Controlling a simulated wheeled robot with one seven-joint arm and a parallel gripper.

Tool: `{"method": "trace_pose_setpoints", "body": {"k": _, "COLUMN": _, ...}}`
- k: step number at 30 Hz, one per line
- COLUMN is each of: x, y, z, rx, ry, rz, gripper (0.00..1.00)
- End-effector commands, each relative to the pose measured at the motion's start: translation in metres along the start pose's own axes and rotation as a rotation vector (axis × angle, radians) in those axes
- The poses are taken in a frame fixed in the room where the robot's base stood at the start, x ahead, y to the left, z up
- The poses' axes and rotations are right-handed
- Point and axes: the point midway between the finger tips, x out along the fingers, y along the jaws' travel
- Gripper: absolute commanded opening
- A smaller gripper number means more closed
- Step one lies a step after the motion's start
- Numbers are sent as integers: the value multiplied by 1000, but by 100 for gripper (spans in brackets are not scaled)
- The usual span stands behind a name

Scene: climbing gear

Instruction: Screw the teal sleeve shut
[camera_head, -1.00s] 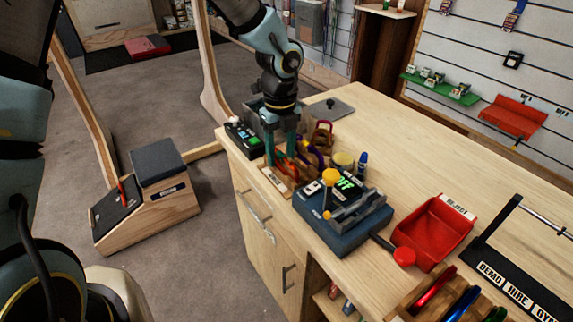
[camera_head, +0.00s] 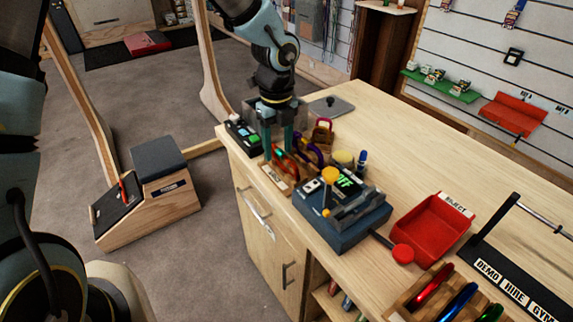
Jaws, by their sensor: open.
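My gripper (camera_head: 278,152) points down over the near left end of the wooden bench, its two fingers apart. Directly below and between the fingertips stands a red carabiner (camera_head: 284,171) in a small wooden holder.
A red reject tray (camera_head: 432,228) is farther right. A black box with a green button (camera_head: 243,136) stands left of my gripper. The bench's back right area is clear.

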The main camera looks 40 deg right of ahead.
Motion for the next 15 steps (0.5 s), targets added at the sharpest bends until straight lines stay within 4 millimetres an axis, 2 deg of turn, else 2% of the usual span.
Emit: {"method": "trace_pose_setpoints", "body": {"k": 15, "x": 1, "y": 8, "z": 0, "rx": 0, "ry": 0, "rz": 0, "gripper": 55}}
